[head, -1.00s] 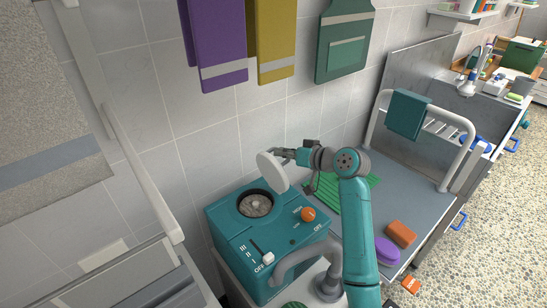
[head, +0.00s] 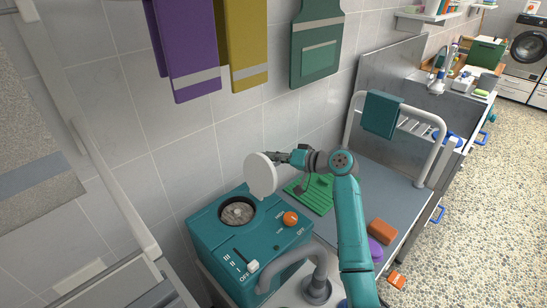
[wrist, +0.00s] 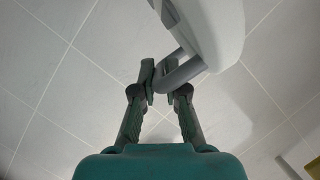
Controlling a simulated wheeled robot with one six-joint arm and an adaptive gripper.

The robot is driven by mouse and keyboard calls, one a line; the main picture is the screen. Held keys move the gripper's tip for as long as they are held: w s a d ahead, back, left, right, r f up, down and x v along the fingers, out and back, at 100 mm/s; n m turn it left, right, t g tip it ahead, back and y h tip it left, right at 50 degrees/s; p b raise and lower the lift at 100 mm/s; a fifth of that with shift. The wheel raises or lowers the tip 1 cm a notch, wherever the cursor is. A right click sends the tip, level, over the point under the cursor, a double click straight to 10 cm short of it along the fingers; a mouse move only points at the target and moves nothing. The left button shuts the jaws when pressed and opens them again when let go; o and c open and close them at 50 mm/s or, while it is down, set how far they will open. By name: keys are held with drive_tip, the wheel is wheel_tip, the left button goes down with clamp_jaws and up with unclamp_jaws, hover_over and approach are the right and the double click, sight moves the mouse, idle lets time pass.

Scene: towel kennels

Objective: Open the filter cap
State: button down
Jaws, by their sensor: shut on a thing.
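The filter cap (head: 262,176) is a white round disc, held up and tilted above the teal machine (head: 228,262). The machine's round opening (head: 237,212) is uncovered and shows a grey, grainy inside. My gripper (head: 277,157) is beside the cap in the head view, on its right side. In the wrist view my gripper (wrist: 163,80) is shut on the cap's grey loop handle (wrist: 183,70), and part of the white cap (wrist: 215,30) shows at the upper right. The cap is clear of the opening.
The machine has an orange knob (head: 290,218) and a white slider (head: 252,265). A grey pipe (head: 285,262) rises in front of it. To the right, a counter holds a green ribbed mat (head: 316,198), an orange-brown block (head: 382,232) and a purple item. Towels hang on the wall.

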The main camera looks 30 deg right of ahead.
drive_tip(key=shift+f, duration=0.1)
drive_tip(key=c, duration=1.5)
unclamp_jaws()
drive_tip(key=shift+s, duration=0.1)
drive_tip(key=v, duration=1.1)
drive_tip(key=shift+s+d, duration=0.2)
drive_tip(key=shift+s, duration=0.05)
drive_tip(key=shift+s+d, duration=0.1)
